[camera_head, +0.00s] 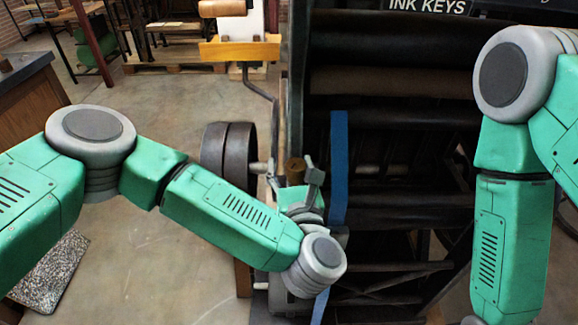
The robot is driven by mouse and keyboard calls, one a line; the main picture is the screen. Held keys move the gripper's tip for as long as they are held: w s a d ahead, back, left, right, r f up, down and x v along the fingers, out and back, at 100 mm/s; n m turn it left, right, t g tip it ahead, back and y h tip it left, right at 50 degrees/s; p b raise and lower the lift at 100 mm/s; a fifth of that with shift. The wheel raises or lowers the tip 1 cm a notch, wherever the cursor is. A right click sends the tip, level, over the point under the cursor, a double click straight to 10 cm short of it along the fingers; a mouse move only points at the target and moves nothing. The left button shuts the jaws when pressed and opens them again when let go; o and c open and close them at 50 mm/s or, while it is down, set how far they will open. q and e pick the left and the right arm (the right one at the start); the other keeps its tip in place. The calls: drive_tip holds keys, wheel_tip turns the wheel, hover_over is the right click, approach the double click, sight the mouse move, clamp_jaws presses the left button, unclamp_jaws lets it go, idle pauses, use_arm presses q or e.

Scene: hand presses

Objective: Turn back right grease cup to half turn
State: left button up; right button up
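A small brown, brass-like round cup (295,165) stands at the side of the press, beside the dark wheels; it looks like a grease cup, but I cannot tell whether it is the back right one. My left gripper (294,178) is at this cup, with its fingers spread on either side of it. I see no clear contact between the fingers and the cup. The cup's lower part is hidden by the gripper. My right arm hangs down at the right, and its gripper is below the picture.
The dark press with rollers (390,40) and an "INK KEYS" label (430,6) fills the right half. A blue strip (339,165) runs down it close to my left gripper. Dark wheels (228,155) stand left of the cup. Open floor (170,260) lies at the left.

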sight(297, 120)
use_arm(q)
drive_tip(key=shift+d, duration=0.5)
drive_tip(key=c, duration=0.7)
drive_tip(key=shift+s+d+r, duration=0.1)
drive_tip(key=shift+s+d, duration=0.05)
drive_tip(key=shift+d, duration=0.2)
drive_tip(key=shift+c, duration=0.6)
drive_tip(key=o, duration=1.2)
drive_tip(key=shift+c, duration=0.2)
drive_tip(key=shift+o, duration=0.4)
drive_tip(key=shift+a, duration=0.4)
wheel_tip(297, 120, up, 10)
drive_tip(key=shift+f, duration=0.15)
drive_tip(key=shift+d, duration=0.15)
